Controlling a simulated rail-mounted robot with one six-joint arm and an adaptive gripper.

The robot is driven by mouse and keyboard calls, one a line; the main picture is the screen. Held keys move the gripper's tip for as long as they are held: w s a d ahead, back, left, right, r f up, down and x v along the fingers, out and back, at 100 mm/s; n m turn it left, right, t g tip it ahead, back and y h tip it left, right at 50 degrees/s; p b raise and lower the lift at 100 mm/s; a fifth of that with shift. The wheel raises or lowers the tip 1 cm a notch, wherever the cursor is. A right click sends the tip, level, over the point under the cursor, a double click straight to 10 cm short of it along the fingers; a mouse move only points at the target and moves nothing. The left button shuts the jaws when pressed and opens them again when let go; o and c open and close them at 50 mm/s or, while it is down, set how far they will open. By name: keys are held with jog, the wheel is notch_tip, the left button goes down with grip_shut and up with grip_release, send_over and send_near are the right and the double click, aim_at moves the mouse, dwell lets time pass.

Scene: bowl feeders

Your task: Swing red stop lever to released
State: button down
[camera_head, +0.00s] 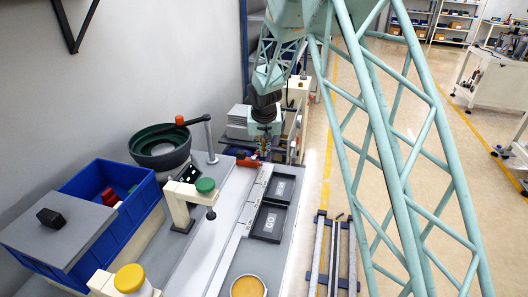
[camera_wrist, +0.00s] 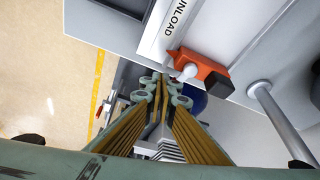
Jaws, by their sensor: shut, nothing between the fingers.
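The red stop lever (camera_wrist: 208,72) is an orange-red bar with a white pivot knob and a black end, beside the UNLOAD label (camera_wrist: 176,20). In the head view it is a small red piece (camera_head: 248,162) at the far end of the light grey worktop. My gripper (camera_wrist: 162,88) is shut and empty, its tips pointing toward the worktop edge next to the lever. In the head view my gripper (camera_head: 264,152) hangs just right of the lever. Whether the tips touch the lever cannot be told. The lever's underside is hidden.
A grey post (camera_wrist: 282,122) stands close to the lever's black end. A blue bin (camera_head: 120,232) is further left.

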jog(key=shift+d, duration=0.15)
jog(key=shift+s+d, duration=0.3)
jog(key=shift+d, duration=0.15)
jog(key=d, duration=0.1)
jog(key=s+d, duration=0.1)
jog(key=shift+s+d, duration=0.25)
jog(key=shift+d, duration=0.05)
jog(key=s+d+r+p, duration=0.1)
jog(key=d+r+p, duration=0.1)
jog(key=r, duration=0.7)
jog(key=shift+s+d+r, duration=0.15)
jog(key=shift+s+d, duration=0.15)
jog(key=shift+d, duration=0.2)
